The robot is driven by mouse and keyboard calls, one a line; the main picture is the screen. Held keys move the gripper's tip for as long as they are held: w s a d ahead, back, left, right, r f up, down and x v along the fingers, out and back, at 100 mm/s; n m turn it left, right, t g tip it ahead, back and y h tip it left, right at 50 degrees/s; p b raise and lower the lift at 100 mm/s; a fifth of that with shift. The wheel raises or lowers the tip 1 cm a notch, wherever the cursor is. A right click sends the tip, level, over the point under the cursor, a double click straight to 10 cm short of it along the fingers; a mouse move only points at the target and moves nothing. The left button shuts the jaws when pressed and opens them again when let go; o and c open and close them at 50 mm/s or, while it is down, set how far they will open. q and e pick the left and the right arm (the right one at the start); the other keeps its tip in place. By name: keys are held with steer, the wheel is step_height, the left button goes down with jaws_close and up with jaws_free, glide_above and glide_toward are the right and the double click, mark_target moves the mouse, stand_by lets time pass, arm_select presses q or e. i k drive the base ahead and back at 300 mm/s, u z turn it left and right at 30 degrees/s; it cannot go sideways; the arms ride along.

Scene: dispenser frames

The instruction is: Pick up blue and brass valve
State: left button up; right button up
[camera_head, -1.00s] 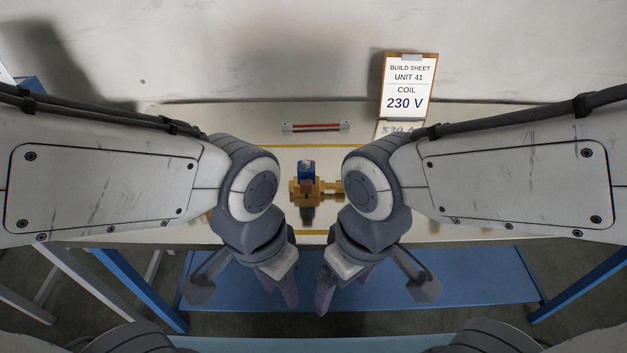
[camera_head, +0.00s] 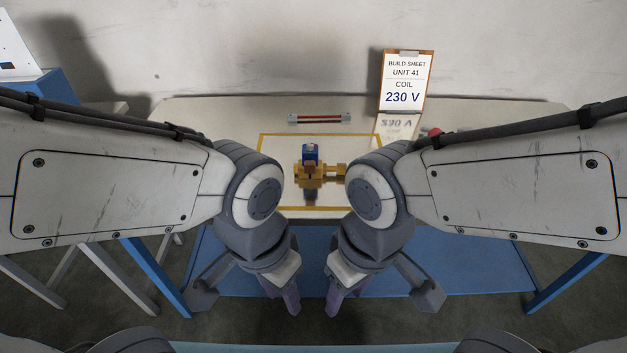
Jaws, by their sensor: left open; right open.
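The blue and brass valve (camera_head: 311,172) stands on the table inside a yellow outline, between my two arms. Its blue coil is on top and its brass body has a stub pointing right. My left gripper (camera_head: 285,298) hangs in front of the table's near edge, apart from the valve. It is open and empty. My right gripper (camera_head: 340,298) hangs likewise in front of the near edge, close to the left one, also open and empty.
The table (camera_head: 225,115) has a red bar with grey ends (camera_head: 320,118) behind the valve. A build sheet (camera_head: 405,80) reading "Unit 41, coil 230 V" stands at the back right. A red item (camera_head: 434,132) is partly hidden by my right arm. A blue shelf (camera_head: 430,265) lies below.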

mark_target(323, 169)
steer(key=k, duration=0.95)
steer(key=u, duration=0.7)
steer(key=i, duration=0.7)
steer(key=u, duration=0.45)
steer(key=i, duration=0.8)
steer(key=z, duration=1)
steer(key=i, duration=0.8)
steer(key=z, duration=0.9)
